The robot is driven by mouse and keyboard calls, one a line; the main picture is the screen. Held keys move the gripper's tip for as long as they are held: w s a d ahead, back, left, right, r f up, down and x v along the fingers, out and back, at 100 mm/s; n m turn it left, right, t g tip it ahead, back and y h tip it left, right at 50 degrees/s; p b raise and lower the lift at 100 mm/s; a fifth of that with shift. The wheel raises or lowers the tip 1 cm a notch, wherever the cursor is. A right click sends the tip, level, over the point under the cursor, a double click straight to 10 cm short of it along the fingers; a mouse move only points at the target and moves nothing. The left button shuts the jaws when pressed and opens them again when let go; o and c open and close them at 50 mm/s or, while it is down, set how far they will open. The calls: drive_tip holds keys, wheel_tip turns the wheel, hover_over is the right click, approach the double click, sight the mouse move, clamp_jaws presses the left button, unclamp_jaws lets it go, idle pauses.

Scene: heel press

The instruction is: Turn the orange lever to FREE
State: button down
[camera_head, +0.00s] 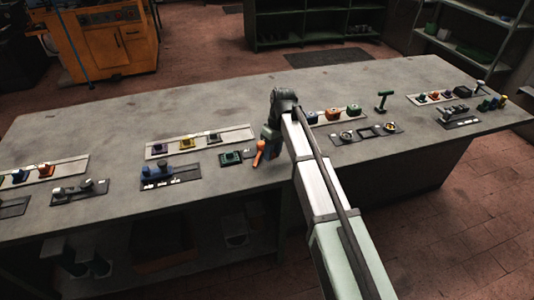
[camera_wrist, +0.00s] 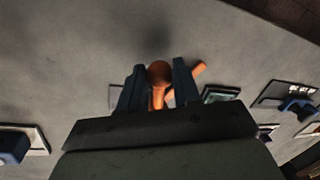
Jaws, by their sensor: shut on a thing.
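The orange lever (camera_head: 259,153) shows at the left side of my gripper (camera_head: 269,140) in the head view, near the middle of the bench's front part. In the wrist view, the orange lever (camera_wrist: 158,80) has a rounded end between the two dark fingers of my gripper (camera_wrist: 158,68). Another orange piece sticks out past the right finger. My gripper is shut on the lever. The lever's base is mostly hidden by my gripper, and no FREE mark can be read.
A green-topped block (camera_head: 231,158) lies just left of the lever on the grey bench (camera_head: 200,105). A pale strip with several coloured knobs (camera_head: 185,142) is farther left. The bench's back middle is clear.

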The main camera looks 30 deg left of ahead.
drive_tip(key=w+n, duration=0.1)
drive_tip(key=n, duration=0.1)
drive_tip(key=w+d+n+h, duration=0.1)
drive_tip(key=w+n, duration=0.1)
drive_tip(key=n, duration=0.1)
drive_tip(key=shift+w, duration=0.25)
idle(0.5)
drive_tip(key=c, duration=0.8)
unclamp_jaws()
drive_tip(key=shift+r, duration=0.1)
wheel_tip(320, 180, up, 13)
drive_tip(key=w, duration=0.2)
drive_tip(key=shift+w+a+r, duration=0.2)
drive_tip(key=shift+w, duration=0.05)
